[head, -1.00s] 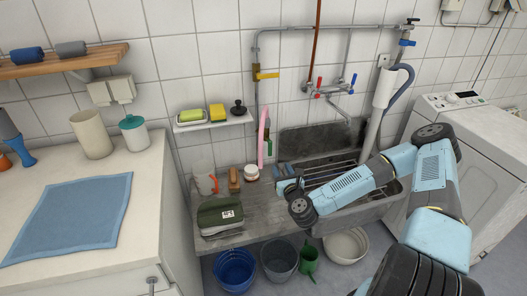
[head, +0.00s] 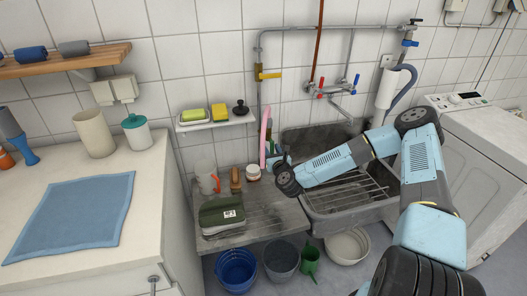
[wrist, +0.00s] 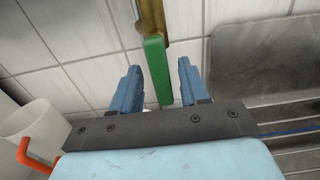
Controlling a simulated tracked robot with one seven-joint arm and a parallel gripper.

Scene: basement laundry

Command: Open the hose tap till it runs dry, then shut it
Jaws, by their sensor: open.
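The hose tap shows in the wrist view as a brass body (wrist: 150,18) with a long green lever (wrist: 156,70) hanging down against the tiled wall. My gripper (wrist: 158,72) is open, its two blue fingers on either side of the lever's lower part. Gaps show on both sides, and nothing is gripped. In the head view my gripper (head: 275,158) is by the wall at the left end of the sink, and it and my arm hide most of the tap. I cannot make out any water.
A pink strip (head: 264,135) hangs close to my gripper. A white mug with a red handle (head: 207,177) and a brown brush (head: 236,179) stand to the left. The sink (head: 345,205) lies right, under a mixer tap (head: 335,88). A soap shelf (head: 215,122) is above left.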

